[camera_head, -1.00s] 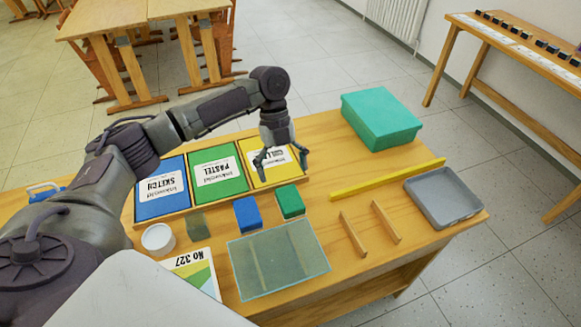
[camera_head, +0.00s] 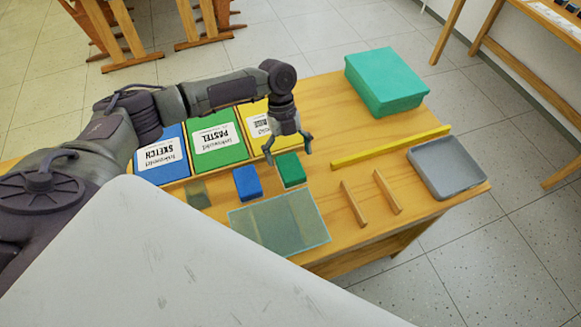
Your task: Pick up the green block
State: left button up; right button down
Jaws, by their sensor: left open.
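The green block (camera_head: 291,170) stands on the wooden table, just right of a blue block (camera_head: 247,182). My left gripper (camera_head: 289,158) is open and points down, with its fingers spread over the far side of the green block. The fingertips look slightly above or behind the block's top; I cannot tell whether they touch it. Nothing is between the fingers that I can see as held. My right gripper is not in view.
A translucent sheet or tray (camera_head: 283,222) lies in front of the blocks. Blue, green and yellow boxes (camera_head: 218,140) stand behind. A dull olive block (camera_head: 198,194), yellow bar (camera_head: 390,146), two wooden strips (camera_head: 354,204), grey tray (camera_head: 447,167) and teal box (camera_head: 386,82) surround them.

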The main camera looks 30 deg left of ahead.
aim_at(290, 166)
pick_arm(q)
jog(key=p+x, duration=0.1)
jog(key=x, duration=0.2)
jog(key=shift+s+f, duration=0.2)
jog(key=shift+f, duration=0.05)
jog(key=shift+d+f, duration=0.1)
jog(key=shift+f, duration=0.2)
jog(key=shift+c, duration=0.5)
jog(key=c, duration=1.2)
jog(key=shift+c, duration=0.2)
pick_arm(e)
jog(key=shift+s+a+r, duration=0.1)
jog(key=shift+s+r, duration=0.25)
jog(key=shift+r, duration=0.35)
pick_arm(q)
jog(key=shift+r, duration=0.1)
